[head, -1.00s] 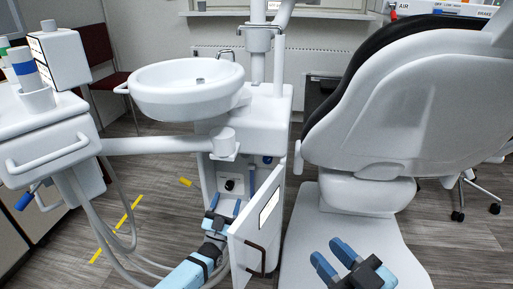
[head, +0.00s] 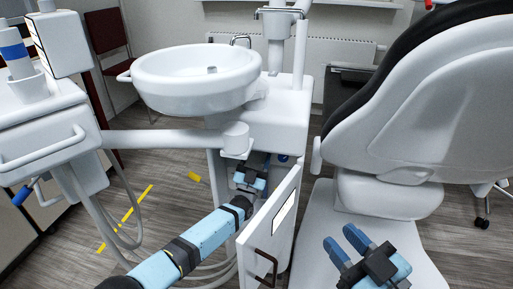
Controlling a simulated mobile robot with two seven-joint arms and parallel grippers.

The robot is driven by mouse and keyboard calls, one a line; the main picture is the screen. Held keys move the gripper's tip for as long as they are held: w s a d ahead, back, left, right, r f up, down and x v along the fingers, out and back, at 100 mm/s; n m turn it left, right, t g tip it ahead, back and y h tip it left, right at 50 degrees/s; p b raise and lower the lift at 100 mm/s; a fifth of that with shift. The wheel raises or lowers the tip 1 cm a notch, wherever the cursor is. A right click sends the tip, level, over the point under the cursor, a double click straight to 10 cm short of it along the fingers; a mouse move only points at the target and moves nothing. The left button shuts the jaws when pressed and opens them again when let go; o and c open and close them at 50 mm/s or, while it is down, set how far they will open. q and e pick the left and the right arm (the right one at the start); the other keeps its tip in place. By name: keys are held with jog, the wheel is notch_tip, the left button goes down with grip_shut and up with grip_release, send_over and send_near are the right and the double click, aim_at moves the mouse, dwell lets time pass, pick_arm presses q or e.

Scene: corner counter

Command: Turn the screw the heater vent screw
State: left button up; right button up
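A white cabinet under the basin stands with its door (head: 270,232) swung open towards me. My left arm reaches into the opening, and my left gripper (head: 254,164) is at the cabinet's upper interior, pointing away from me. Its fingertips are partly hidden, so I cannot tell whether it is open or touching anything. No heater vent screw can be made out; the gripper and arm cover much of the cabinet's inside. My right gripper (head: 345,244) is open and empty, above the white seat of the chair.
The basin (head: 197,75) and a white horizontal arm (head: 170,139) are just above my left arm. Hoses (head: 112,205) hang at the left. The dental chair (head: 425,110) fills the right side. A radiator (head: 345,53) is on the back wall.

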pick_arm(q)
jog(key=shift+x, duration=1.2)
pick_arm(e)
jog(key=shift+w+a, duration=0.2)
jog(key=shift+w, duration=0.1)
pick_arm(q)
jog(key=c, duration=0.9)
